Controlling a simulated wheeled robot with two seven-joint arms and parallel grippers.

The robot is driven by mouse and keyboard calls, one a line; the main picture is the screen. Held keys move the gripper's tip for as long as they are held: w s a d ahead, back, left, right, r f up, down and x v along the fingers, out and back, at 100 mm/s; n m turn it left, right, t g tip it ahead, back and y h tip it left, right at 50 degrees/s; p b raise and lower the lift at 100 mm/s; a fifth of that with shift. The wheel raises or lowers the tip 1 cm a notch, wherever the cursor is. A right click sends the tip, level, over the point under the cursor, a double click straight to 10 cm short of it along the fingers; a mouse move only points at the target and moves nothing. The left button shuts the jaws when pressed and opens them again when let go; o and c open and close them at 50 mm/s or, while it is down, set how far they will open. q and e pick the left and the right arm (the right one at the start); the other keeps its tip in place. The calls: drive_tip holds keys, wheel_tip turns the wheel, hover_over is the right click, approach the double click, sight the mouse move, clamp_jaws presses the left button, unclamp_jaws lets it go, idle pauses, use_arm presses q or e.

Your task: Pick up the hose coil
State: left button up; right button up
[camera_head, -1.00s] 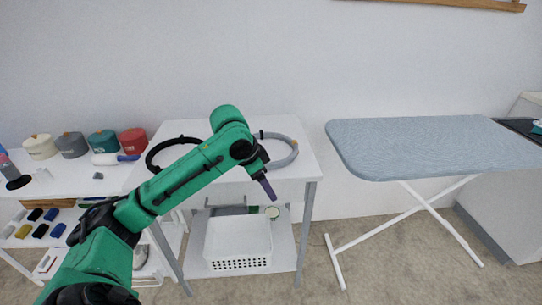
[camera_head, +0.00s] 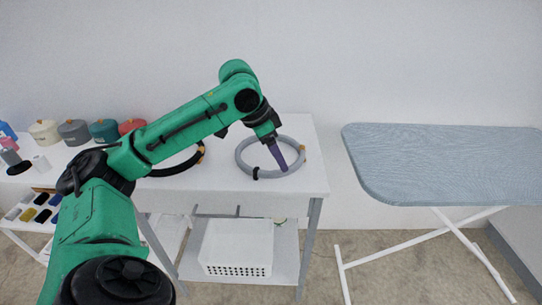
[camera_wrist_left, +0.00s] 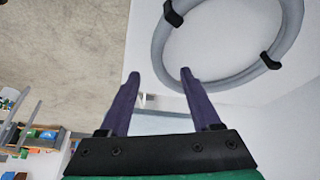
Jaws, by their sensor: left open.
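A grey hose coil (camera_head: 240,158) lies on the white table, a ring with a dark clip at its near side and a tan one at its right. A black coil (camera_head: 186,165) lies to its left, partly hidden by my arm. My left gripper (camera_head: 281,167) points down over the grey coil, its purple fingers overlapping the ring's inside and near right side. In the left wrist view, the open fingers (camera_wrist_left: 160,75) are empty, and the grey coil (camera_wrist_left: 160,48) is at upper right, its edge near the right fingertip. I cannot tell whether they touch.
The white table (camera_head: 310,180) has a lower shelf with a white basket (camera_head: 238,246). A blue ironing board (camera_head: 440,160) stands to the right. Several lidded pots (camera_head: 75,132) stand at the left. The table's right side is clear.

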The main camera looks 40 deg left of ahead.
use_arm(q)
drive_tip(key=x, duration=0.4)
drive_tip(key=shift+s+f+b, duration=0.2)
drive_tip(key=shift+f+b, duration=0.05)
drive_tip(key=shift+b, duration=0.15)
drive_tip(key=shift+w+d+f, duration=0.1)
drive_tip(key=shift+w+f, duration=0.1)
clamp_jaws()
use_arm(e)
drive_tip(key=w, duration=0.2)
drive_tip(key=shift+w+a+f, duration=0.25)
drive_tip(key=shift+w+f, duration=0.05)
drive_tip(key=shift+w, duration=0.05)
use_arm(q)
drive_tip(key=shift+r, duration=0.1)
use_arm(e)
drive_tip(key=shift+d, duration=0.15)
